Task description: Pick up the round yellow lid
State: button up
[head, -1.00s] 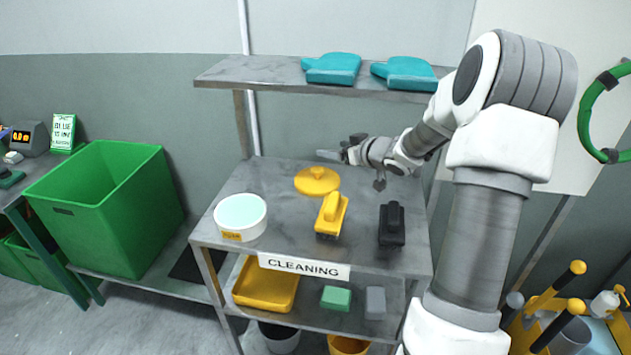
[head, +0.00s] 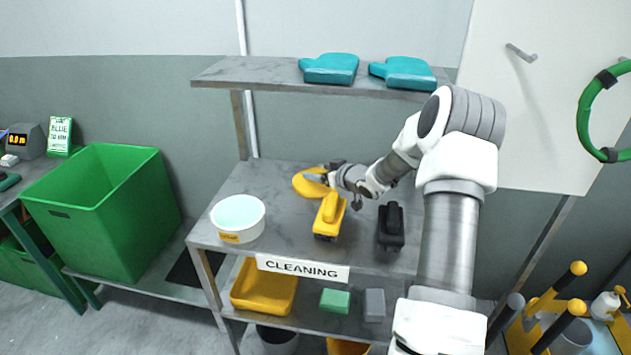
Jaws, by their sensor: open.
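The round yellow lid (head: 302,186) lies on the grey top shelf surface of the cleaning rack, behind the yellow brush. My gripper (head: 316,177) is open and reaches in from the right at the lid. One finger shows over the lid's middle, and the lid's right part and knob are partly hidden by the gripper. I cannot tell whether the fingers touch the lid.
A white round tub (head: 238,218) stands at the left. An upper shelf (head: 280,74) with teal mitts (head: 330,68) overhangs behind. The rear left surface is clear.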

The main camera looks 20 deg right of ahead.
jog(key=shift+w+f, duration=0.15)
jog(key=shift+w, duration=0.25)
grip_shut()
